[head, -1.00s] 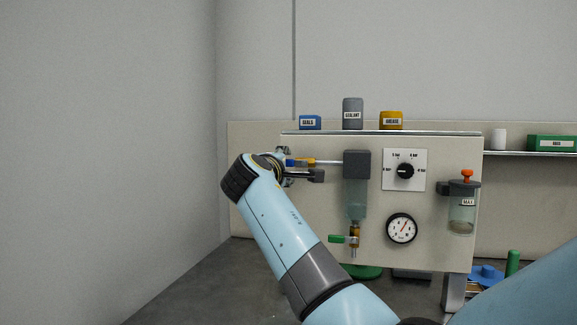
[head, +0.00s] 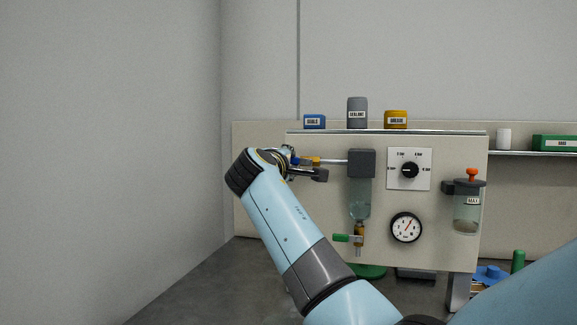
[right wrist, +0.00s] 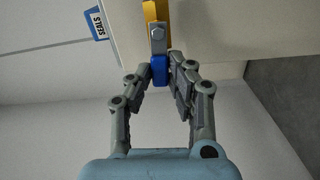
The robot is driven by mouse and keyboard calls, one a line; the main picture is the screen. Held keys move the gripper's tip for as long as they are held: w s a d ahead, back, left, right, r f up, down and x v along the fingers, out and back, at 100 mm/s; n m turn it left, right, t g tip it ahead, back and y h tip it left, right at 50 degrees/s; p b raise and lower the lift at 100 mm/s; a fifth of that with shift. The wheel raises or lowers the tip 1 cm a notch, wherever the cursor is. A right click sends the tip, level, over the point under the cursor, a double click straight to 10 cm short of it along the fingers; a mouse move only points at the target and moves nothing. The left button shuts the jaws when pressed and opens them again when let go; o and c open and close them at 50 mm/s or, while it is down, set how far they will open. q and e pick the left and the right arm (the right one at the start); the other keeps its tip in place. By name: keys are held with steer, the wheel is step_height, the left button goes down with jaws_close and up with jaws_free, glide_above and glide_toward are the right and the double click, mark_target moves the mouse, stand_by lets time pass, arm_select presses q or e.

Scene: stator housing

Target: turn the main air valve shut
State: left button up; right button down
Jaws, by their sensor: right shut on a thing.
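The main air valve (head: 313,161) is a small yellow body on the pipe at the upper left of the beige panel. Its blue handle (right wrist: 160,73) lies between the fingertips of my right gripper (right wrist: 161,66) in the right wrist view. The yellow body (right wrist: 150,12) and a grey bolted piece (right wrist: 158,38) show beyond it. My right gripper is shut on the blue handle. In the head view the wrist and fingers partly hide the handle. My left gripper is not in view.
Right of the valve are a grey filter block (head: 361,163), a black dial (head: 410,170), a gauge (head: 406,227) and a clear lubricator bowl (head: 467,212). A green lever (head: 341,238) sits below. A blue box (head: 314,122) stands above. A grey wall (head: 110,150) is at left.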

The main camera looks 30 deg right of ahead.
steer(key=shift+s+d+r+m+b, duration=0.5)
steer(key=shift+m+b, duration=1.25)
steer(key=shift+m, duration=1.1)
steer(key=shift+s+d+r+m+b, duration=0.5)
steer(key=shift+m+b, duration=1.25)
steer(key=shift+m, duration=1.05)
steer(key=shift+s+d+r+m+b, duration=0.35)
steer(key=shift+s+r+m+b, duration=0.3)
steer(key=shift+m+b, duration=1.65)
steer(key=shift+w+m+p, duration=0.1)
steer(key=shift+m+p, duration=0.4)
steer(key=shift+m, duration=0.15)
steer(key=c, duration=1.5)
jaws_free()
steer(key=shift+o, duration=1.3)
steer(key=shift+r, duration=0.2)
